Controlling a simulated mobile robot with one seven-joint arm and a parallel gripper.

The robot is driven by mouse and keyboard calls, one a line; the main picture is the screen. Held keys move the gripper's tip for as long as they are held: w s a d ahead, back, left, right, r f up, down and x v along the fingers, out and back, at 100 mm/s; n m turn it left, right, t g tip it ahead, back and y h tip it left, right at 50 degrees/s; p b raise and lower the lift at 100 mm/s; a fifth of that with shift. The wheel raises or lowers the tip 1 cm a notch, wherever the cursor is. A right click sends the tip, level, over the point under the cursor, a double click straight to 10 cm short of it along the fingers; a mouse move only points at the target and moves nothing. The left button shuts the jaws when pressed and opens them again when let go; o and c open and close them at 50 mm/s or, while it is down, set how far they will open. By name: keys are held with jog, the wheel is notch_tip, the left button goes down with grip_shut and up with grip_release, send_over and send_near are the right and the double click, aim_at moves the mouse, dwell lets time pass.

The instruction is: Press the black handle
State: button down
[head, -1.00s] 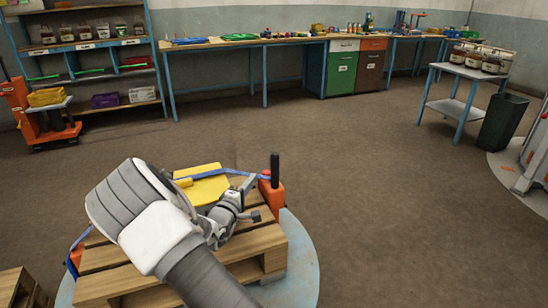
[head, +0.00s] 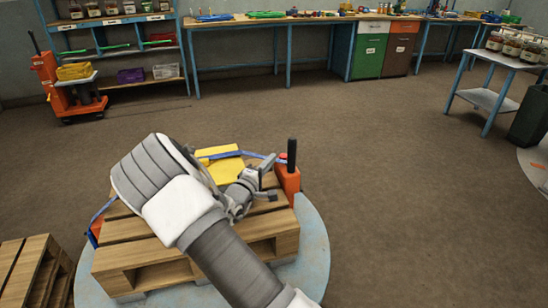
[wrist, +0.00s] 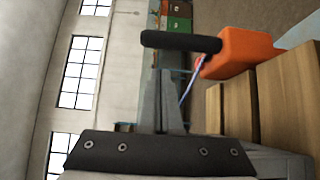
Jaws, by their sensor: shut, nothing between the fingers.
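The black handle (head: 291,151) stands upright on an orange block (head: 288,181) at the right side of a wooden pallet. In the wrist view the handle (wrist: 180,42) lies sideways across the picture, beyond my fingertips, joined to the orange block (wrist: 250,53) on its right. My gripper (head: 269,188) is just left of the orange block and low beside the handle in the head view. In the wrist view my gripper's fingers (wrist: 165,85) are together and empty, pointing toward the handle. I cannot tell whether they touch it.
The pallet rests on a round grey-blue platform (head: 312,265). Another pallet (head: 35,265) stands at lower left. The floor (head: 400,150) to the right is clear.

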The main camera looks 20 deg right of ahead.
aim_at(292, 155)
jog(key=b+x, duration=0.1)
jog(key=x, duration=0.7)
jog(key=shift+w+d, duration=0.15)
jog(key=shift+w, duration=0.1)
jog(key=shift+s+f+b, duration=0.15)
jog(key=shift+b, duration=0.25)
jog(key=shift+s+m+b, duration=0.25)
jog(key=shift+m+b, duration=0.05)
